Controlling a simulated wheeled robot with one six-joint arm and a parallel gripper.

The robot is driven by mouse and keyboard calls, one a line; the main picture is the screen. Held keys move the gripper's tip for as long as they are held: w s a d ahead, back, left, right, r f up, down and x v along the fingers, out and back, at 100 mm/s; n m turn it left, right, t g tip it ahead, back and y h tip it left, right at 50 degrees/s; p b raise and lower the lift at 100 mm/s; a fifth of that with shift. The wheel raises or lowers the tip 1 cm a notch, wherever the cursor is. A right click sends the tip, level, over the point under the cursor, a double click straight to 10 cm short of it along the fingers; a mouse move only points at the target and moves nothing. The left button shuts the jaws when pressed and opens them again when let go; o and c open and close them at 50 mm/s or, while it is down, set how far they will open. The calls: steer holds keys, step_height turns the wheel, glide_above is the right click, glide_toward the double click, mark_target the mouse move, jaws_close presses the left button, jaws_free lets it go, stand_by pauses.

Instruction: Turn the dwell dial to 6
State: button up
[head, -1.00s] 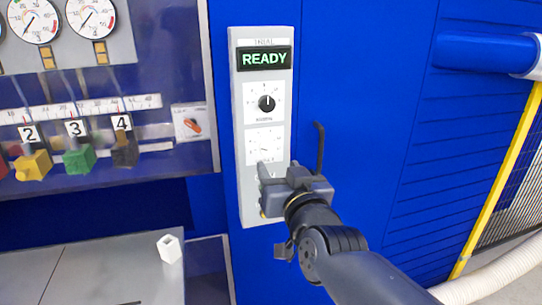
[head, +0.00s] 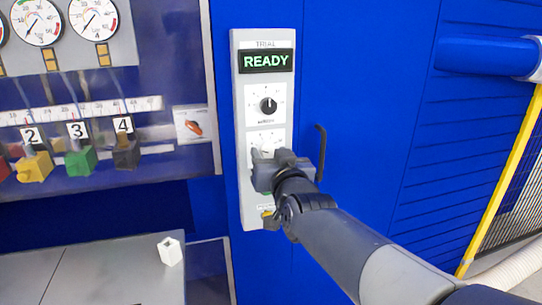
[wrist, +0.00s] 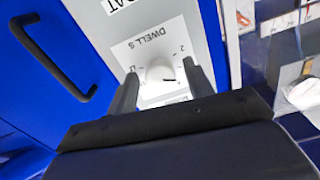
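The dwell dial (wrist: 160,73) is a white round knob on a white plate marked DWELL S, which looks upside down in the wrist view. My gripper (wrist: 159,70) is open, with one finger on each side of the knob. A narrow gap seems to show on both sides. In the head view, my gripper (head: 267,156) is at the dwell plate (head: 255,138) on the grey panel (head: 240,190) and covers much of it. The number the knob points to cannot be read.
Above sits a black-knobbed dial (head: 268,105) and a green READY display (head: 266,61). A black handle (head: 321,152) stands out on the blue door right of my gripper. A green button and a yellow part lie below, partly hidden. A white block (head: 170,250) rests on the grey table.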

steer(key=c, duration=0.9)
steer(key=shift+f+m+b, duration=0.1)
steer(key=shift+m+b, duration=0.3)
steer(key=shift+b, duration=0.05)
steer(key=shift+m+b, duration=0.5)
steer(key=shift+b, duration=0.05)
steer(key=m+b, duration=0.1)
steer(key=m, duration=0.1)
steer(key=shift+m+b, duration=0.3)
steer(key=shift+b, duration=0.05)
steer(key=shift+m+b, duration=0.75)
steer(key=shift+m, duration=1.45)
